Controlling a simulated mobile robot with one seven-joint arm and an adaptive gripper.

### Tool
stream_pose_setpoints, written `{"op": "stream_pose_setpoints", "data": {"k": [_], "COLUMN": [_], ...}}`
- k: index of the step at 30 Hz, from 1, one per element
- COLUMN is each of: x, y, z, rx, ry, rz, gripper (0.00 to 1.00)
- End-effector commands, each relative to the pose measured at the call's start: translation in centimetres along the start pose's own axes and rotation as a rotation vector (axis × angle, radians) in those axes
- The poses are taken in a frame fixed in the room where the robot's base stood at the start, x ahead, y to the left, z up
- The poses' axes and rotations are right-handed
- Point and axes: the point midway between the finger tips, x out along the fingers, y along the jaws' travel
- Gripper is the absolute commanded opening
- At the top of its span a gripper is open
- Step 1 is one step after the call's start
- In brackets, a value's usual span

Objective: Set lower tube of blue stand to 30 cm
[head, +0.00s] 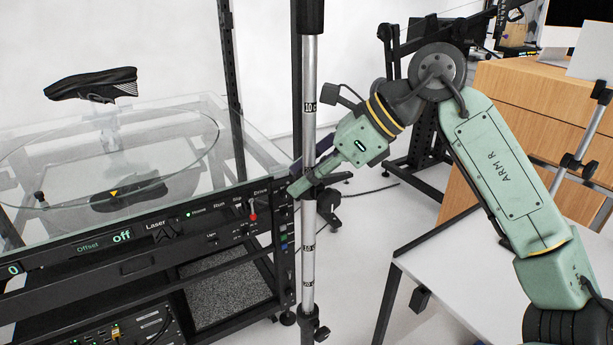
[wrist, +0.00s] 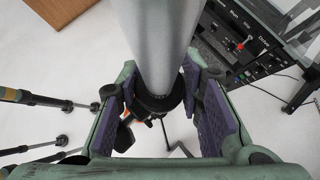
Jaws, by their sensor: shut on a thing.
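A tall stand has silver tubes with black fittings, its upper tube (head: 309,75) marked "10 c" and its lower tube (head: 308,265) carrying further marks. No blue shows on it. My gripper (head: 304,184) is at the black collar (head: 309,196) between the tubes, reaching in from the right. In the wrist view my gripper (wrist: 160,88) has its purple-padded fingers on both sides of the black collar (wrist: 158,103), shut on it below a wide grey tube (wrist: 155,40). The lower part of the stand is mostly hidden in that view.
A turntable rig with a glass plate (head: 85,135), a dark shoe (head: 92,84) and a control panel (head: 150,232) stands close left of the stand. A white table (head: 465,275) and wooden drawers (head: 540,115) are to the right. Another stand (head: 583,150) is at far right.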

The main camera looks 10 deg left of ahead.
Motion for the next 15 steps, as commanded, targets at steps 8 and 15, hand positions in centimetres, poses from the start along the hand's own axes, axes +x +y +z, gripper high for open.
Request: {"op": "stream_pose_setpoints", "data": {"k": [8,15], "x": [-0.12,-0.02], "y": [-0.06,-0.03], "z": [0.0,-0.04], "rx": [0.002,0.001], "ry": [-0.003,0.0], "rz": [-0.002,-0.001], "gripper": [0.46,0.55]}}
